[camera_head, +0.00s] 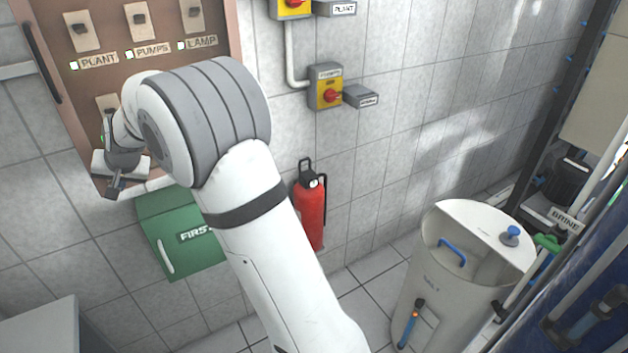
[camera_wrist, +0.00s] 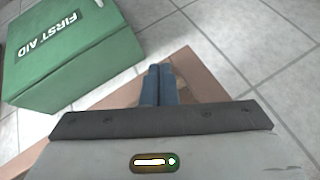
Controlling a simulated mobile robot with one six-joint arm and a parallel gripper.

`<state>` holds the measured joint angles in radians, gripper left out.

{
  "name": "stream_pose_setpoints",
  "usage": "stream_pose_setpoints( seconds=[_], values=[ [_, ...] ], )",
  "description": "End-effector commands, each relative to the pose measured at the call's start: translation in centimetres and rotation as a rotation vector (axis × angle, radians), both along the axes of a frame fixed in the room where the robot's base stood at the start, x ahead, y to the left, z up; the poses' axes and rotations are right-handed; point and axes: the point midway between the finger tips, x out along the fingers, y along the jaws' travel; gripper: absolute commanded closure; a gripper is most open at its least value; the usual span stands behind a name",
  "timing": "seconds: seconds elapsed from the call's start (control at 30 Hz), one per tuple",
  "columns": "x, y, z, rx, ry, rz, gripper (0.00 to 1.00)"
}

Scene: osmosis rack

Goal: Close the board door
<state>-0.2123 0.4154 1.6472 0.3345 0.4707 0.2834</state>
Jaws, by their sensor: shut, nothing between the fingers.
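The brown board (camera_head: 85,115) is on the tiled wall at the upper left of the head view, with several switches and labels reading PLANT, PUMPS and LAMP. A long dark handle (camera_head: 42,62) runs along its left edge. I cannot tell a door leaf apart from the board or how far it stands open. My gripper (camera_head: 114,187) is at the board's lower edge, shut and empty. In the wrist view my shut fingers (camera_wrist: 158,84) lie over a brown corner of the board (camera_wrist: 194,78). I cannot tell whether they touch it. My arm hides the board's lower right part.
A green first aid box (camera_head: 180,238) hangs just below the board, close to my gripper. A red extinguisher (camera_head: 311,210) and a yellow switch box (camera_head: 325,88) are on the wall to the right. A pale tank (camera_head: 450,275) stands on the floor at the right.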

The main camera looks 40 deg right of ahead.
Motion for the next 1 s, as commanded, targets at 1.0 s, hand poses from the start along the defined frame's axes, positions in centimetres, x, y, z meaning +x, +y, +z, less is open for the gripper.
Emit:
stream_pose_setpoints(
  seconds=[1.0],
  values=[
    [3.3, 0.7, 0.3, 0.001, -0.011, 0.006, 1.0]
  ],
)
